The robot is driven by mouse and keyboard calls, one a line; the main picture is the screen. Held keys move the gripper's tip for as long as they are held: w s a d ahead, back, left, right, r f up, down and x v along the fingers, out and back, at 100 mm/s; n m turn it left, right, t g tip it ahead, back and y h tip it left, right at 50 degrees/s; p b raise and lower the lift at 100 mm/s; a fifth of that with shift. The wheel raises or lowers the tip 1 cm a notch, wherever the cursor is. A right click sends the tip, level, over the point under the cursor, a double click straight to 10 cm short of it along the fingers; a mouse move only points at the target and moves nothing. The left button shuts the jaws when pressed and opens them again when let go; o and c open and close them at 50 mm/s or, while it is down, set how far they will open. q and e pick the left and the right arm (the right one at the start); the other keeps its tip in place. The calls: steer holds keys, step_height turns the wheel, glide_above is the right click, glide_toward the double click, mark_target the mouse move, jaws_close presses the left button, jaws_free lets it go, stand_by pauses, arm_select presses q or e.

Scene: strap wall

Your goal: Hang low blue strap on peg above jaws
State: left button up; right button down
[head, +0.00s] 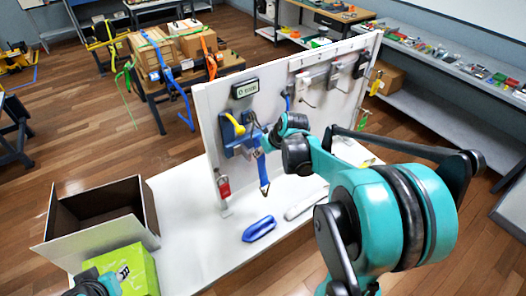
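A blue strap (262,169) with a dark metal end hangs down the front of the white panel, just below my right gripper (258,138). My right arm reaches in from the right, and its gripper is at the panel by the strap's upper end. The fingers are small and crowded by other parts, so I cannot tell whether they hold the strap. A blue fixture (228,134) with a yellow piece (236,124) is on the panel just left of the gripper. I cannot make out the peg or jaws clearly. Only part of my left arm shows at bottom left; its gripper is out of view.
A dark sign (245,88) sits above the fixture, and a red padlock (224,187) hangs low on the panel. A blue object (259,229) and a pale one (305,205) lie on the white table (190,215). An open box (100,215) and a green box (120,268) stand left.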

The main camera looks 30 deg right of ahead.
steer(key=c, duration=1.1)
jaws_free()
steer(key=shift+r, duration=0.1)
steer(key=a+v, duration=0.1)
steer(key=v, duration=1.1)
steer(key=s+a+f+b, duration=0.6)
steer(key=a+f+b, duration=0.1)
steer(key=f, duration=0.5)
steer(key=s+a+f+b, duration=0.7)
steer(key=a+f+b, duration=0.1)
steer(key=f, duration=0.4)
steer(key=shift+m+t+h+b, duration=0.3)
steer(key=shift+m+b, duration=0.1)
steer(key=shift+b, duration=0.3)
steer(key=shift+s, duration=0.15)
